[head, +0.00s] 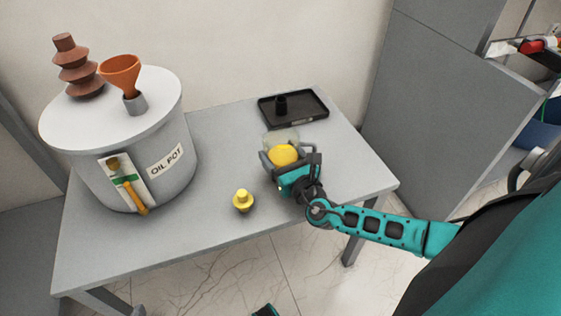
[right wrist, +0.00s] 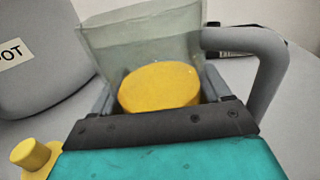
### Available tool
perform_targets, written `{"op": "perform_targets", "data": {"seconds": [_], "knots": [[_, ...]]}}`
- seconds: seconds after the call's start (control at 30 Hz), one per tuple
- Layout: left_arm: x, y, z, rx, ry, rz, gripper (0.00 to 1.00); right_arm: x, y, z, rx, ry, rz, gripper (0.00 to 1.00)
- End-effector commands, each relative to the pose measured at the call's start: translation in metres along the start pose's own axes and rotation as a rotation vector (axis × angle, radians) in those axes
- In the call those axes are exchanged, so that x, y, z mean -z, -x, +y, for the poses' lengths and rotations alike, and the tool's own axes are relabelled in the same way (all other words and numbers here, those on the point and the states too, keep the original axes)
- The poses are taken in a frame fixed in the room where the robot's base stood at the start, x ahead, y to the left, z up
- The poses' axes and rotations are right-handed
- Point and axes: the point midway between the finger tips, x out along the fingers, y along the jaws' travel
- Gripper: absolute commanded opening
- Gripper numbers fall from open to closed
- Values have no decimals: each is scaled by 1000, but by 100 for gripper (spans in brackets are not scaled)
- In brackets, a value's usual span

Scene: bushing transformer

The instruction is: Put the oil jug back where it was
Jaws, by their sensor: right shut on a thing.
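The oil jug is a clear, greyish vessel with a yellow round area low in it. In the head view the oil jug (head: 281,136) is over the right part of the table. My right gripper (head: 287,164) is shut on it from the near side. In the right wrist view the jug (right wrist: 145,38) stands between the two fingers (right wrist: 160,98), with a grey curved handle on the right. Whether its base touches the table is hidden by the gripper. My left gripper is not seen; only a small teal and black part of me shows at the bottom edge.
A black tray (head: 312,116) with a small dark cylinder lies at the table's back right. A yellow cap-like piece (head: 243,201) stands near the front edge. The grey oil pot (head: 90,165), with an orange funnel (head: 121,75) and brown ribbed bushing (head: 77,70), fills the left. The table's (head: 215,145) middle is clear.

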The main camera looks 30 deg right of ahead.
Motion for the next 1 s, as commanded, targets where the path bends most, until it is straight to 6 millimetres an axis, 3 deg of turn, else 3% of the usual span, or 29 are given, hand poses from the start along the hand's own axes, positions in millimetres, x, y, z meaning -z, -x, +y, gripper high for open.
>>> {"op": "perform_targets", "data": {"seconds": [0.07,0.43,0.47,0.7,1.0], "knots": [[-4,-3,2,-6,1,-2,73,10,-1,0,0,2,-5,29],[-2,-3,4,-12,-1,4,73,13,-1,0,0,0,-5,29],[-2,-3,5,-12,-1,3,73,14,0,0,-1,0,-2,77],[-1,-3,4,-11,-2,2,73,13,0,0,0,1,-1,100],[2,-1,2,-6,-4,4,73,10,0,0,0,1,-1,100]]}}
